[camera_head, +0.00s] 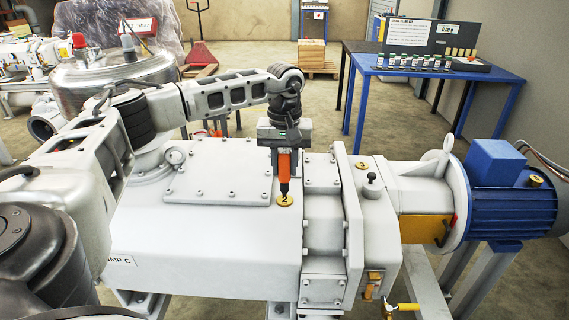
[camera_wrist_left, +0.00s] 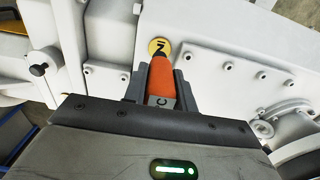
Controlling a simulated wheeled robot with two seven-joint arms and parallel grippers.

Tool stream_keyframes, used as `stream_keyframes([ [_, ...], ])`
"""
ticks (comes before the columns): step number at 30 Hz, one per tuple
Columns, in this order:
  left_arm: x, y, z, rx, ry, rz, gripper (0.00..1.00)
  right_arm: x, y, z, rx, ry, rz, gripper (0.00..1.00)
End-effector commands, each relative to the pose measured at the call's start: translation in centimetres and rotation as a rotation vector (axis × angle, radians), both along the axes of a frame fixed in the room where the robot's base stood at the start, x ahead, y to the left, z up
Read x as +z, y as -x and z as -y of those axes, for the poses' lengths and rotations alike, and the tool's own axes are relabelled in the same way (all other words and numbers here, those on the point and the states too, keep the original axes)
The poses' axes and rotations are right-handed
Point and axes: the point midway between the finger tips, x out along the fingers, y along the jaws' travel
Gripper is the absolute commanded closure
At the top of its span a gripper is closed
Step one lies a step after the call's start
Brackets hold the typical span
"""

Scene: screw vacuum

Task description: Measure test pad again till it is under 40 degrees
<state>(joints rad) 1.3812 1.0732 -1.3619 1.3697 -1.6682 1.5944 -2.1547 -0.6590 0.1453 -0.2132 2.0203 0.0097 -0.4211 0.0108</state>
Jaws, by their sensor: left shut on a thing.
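My left gripper (camera_head: 281,143) is shut on an orange probe (camera_head: 283,165) with a black tip, held upright over the grey pump (camera_head: 220,231). The probe's tip is at a round yellow test pad (camera_head: 286,200) marked 2 on the pump's top; I cannot tell whether it touches. In the left wrist view the orange probe (camera_wrist_left: 161,81) sits between the fingers, with its dark tip over the yellow pad (camera_wrist_left: 159,47). Another yellow pad (camera_head: 362,165) lies further right on the pump, and one (camera_head: 535,181) is on the blue motor (camera_head: 507,190). My right gripper is not in view.
A blue table (camera_head: 440,71) at the back right bears a dark case with a display (camera_head: 449,28) and a row of small vials (camera_head: 422,62). A yellow-handled valve (camera_head: 407,307) is at the lower front. A steel vessel (camera_head: 115,78) stands at the back left.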

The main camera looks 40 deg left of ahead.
Motion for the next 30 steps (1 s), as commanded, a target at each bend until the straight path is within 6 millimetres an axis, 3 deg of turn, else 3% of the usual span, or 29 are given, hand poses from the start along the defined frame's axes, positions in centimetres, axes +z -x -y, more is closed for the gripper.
stream_keyframes([
  [30, -0.93, -0.03, 0.02, 0.000, 0.001, 0.001, 0.99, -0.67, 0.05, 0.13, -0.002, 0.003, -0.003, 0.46],
])
